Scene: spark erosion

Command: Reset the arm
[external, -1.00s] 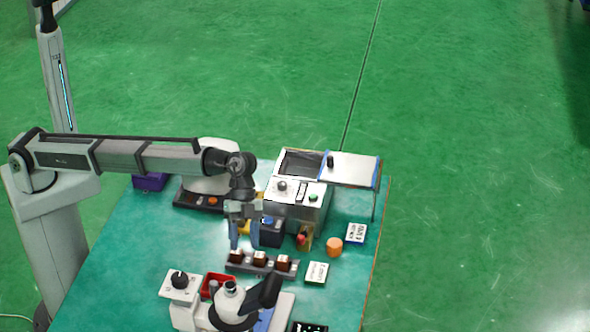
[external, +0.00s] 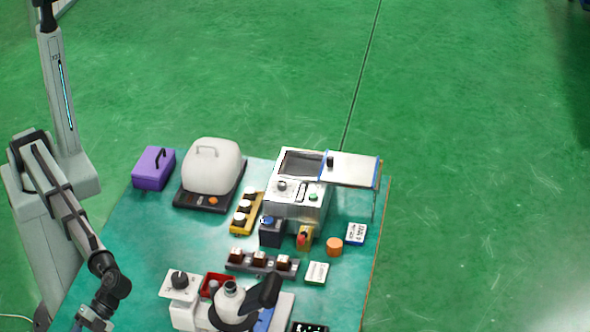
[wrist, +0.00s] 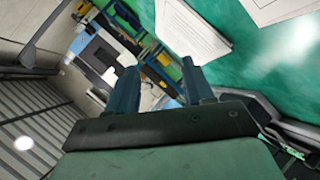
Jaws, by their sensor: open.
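My gripper (external: 82,323) is at the lower left of the external view, beside the left edge of the green table (external: 130,245), partly cut off by the picture's bottom edge. In the wrist view its two blue fingers (wrist: 163,85) stand apart with nothing between them. My arm is folded down and to the left, clear of the things on the table.
The table holds a purple box (external: 153,168), a white-domed device (external: 212,165), a grey machine (external: 297,205), a yellow rack (external: 246,213), a dark rack (external: 262,264), an orange cylinder (external: 334,247) and a microscope (external: 235,308). Green floor lies open beyond.

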